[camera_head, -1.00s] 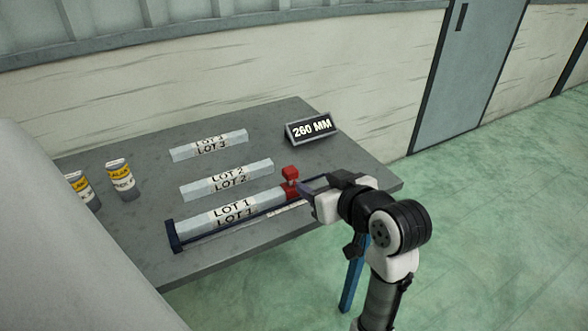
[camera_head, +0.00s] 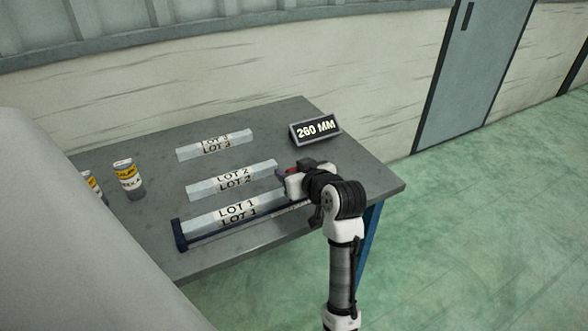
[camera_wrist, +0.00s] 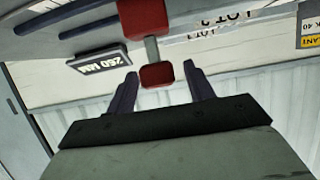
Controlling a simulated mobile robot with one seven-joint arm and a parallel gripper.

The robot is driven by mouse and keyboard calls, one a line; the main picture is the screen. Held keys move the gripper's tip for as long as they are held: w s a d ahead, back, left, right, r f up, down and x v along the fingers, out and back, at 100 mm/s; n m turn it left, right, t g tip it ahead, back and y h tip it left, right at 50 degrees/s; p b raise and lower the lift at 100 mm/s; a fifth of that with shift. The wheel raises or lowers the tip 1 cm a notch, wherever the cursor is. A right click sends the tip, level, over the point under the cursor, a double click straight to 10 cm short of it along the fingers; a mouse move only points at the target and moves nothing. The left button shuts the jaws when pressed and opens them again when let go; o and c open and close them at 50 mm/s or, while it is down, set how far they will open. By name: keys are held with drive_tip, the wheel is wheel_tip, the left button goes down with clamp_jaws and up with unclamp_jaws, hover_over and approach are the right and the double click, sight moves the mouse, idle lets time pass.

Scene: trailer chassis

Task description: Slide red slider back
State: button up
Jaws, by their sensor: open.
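The red slider (camera_wrist: 142,20) shows in the wrist view as a red block with a grey stem and a smaller red knob (camera_wrist: 157,75). My gripper (camera_wrist: 160,70) is open, with one dark finger on each side of the knob and visible gaps between. In the head view my gripper (camera_head: 287,179) is at the right end of the LOT 1 bar (camera_head: 235,213) and hides most of the slider; only a bit of red shows. The dark rail (camera_head: 181,236) with an upright end plate at its left runs along the front of the LOT 1 bar.
The LOT 2 bar (camera_head: 231,180) and LOT 3 bar (camera_head: 215,145) lie farther back on the grey table (camera_head: 290,112). A "260 MM" sign (camera_head: 316,129) stands at the back right. Labelled canisters (camera_head: 128,180) stand at the left.

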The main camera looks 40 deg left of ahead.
clamp_jaws()
drive_tip(key=w+d, duration=0.1)
drive_tip(key=w, duration=0.1)
drive_tip(key=w+d, duration=0.1)
drive_tip(key=w, duration=0.2)
drive_tip(key=w+d, duration=0.1)
drive_tip(key=w, duration=0.1)
drive_tip(key=shift+w+d+r, duration=0.1)
drive_tip(key=shift+w+d, duration=0.05)
drive_tip(key=shift+w, duration=0.2)
unclamp_jaws()
drive_tip(key=shift+w, duration=0.15)
drive_tip(key=b+v, duration=0.2)
drive_tip(key=v, duration=1.2)
drive_tip(key=shift+b, duration=0.35)
